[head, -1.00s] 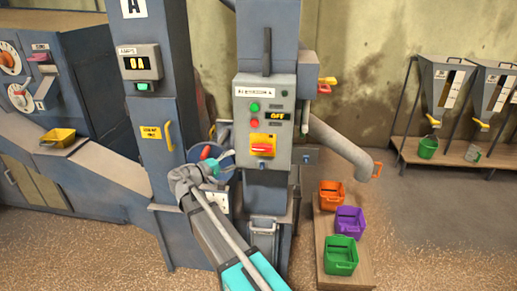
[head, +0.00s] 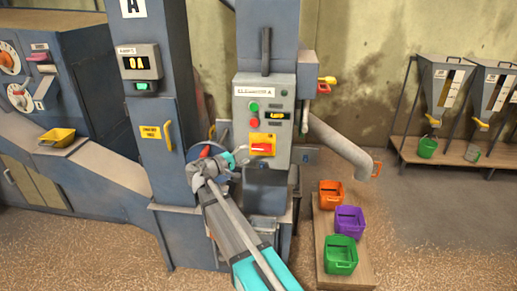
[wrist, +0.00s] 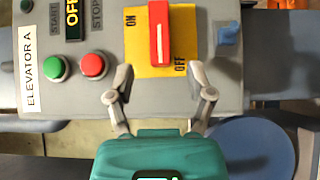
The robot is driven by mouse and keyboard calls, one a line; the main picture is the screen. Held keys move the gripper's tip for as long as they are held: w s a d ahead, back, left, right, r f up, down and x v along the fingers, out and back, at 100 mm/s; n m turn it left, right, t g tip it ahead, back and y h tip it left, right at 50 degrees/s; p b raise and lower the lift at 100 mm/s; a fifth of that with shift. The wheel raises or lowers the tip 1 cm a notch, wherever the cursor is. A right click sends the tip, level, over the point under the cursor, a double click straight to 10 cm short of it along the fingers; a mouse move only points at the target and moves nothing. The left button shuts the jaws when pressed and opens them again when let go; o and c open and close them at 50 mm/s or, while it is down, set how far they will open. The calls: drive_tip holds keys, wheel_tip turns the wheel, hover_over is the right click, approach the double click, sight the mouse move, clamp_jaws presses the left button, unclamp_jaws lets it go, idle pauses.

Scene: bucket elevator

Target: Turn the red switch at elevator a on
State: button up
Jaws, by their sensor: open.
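The red switch (head: 261,148) sits on a yellow plate (head: 263,138) low on the grey Elevator A panel (head: 245,120). It lies crosswise there. In the wrist view the red switch (wrist: 159,32) stands upright in the picture on the yellow plate (wrist: 134,48), between the words ON at left and OFF at lower right. The panel display (wrist: 73,20) reads OFF. My gripper (wrist: 159,82) is open and empty, its fingers spread below the switch in the wrist view and apart from it. In the head view my gripper (head: 238,157) is just left of the switch.
Green (wrist: 55,68) and red (wrist: 93,66) buttons sit beside the switch on the panel. A grey chute pipe (head: 340,145) slopes down at right. Orange (head: 332,200), purple (head: 349,230) and green (head: 340,268) bins stand on a low wooden platform.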

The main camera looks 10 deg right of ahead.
sight(257, 149)
drive_tip(key=shift+x, duration=3.95)
